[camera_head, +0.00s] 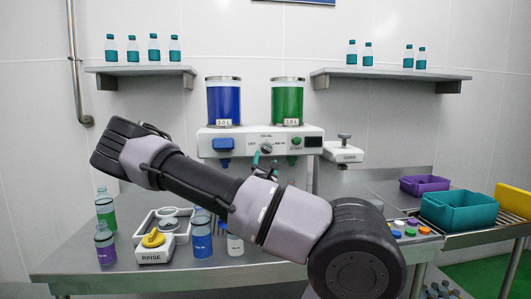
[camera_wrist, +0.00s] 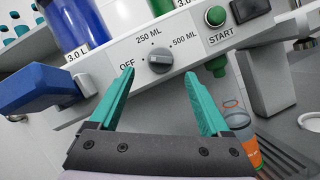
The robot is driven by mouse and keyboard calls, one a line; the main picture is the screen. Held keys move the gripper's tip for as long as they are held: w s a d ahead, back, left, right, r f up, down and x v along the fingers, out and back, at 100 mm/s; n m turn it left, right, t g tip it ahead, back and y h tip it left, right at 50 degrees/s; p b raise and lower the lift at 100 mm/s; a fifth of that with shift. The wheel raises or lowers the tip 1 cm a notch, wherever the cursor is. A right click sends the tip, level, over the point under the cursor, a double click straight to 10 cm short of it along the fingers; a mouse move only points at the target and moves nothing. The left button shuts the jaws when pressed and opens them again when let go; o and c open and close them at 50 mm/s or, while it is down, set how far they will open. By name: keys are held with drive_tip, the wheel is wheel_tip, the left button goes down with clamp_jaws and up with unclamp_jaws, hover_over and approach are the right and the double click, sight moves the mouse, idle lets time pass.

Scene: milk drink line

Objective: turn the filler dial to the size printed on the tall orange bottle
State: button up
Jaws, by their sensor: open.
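The grey filler dial (camera_wrist: 159,60) is on the white panel, with OFF at its left, 250 ML above and 500 ML at its right. It is small in the head view (camera_head: 266,148). I cannot tell for sure which mark it points to. My gripper (camera_wrist: 160,75) is open, its teal fingers spread in front of and just below the dial, with nothing between them. My gripper also shows in the head view (camera_head: 265,163). An orange bottle (camera_wrist: 242,130) stands below the panel at the right in the wrist view, partly hidden by a finger; its print is not readable.
A green START button (camera_wrist: 215,17) is right of the dial, a blue lever (camera_wrist: 40,88) at left. Blue (camera_head: 223,103) and green (camera_head: 287,103) tanks stand above the panel. The rinse station (camera_head: 154,256), bottles and colored caps are on the table, partly behind my arm.

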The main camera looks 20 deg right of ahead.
sight(267, 150)
drive_tip(key=x, duration=0.7)
drive_tip(key=shift+w+d+r, duration=0.1)
drive_tip(key=c, duration=1.2)
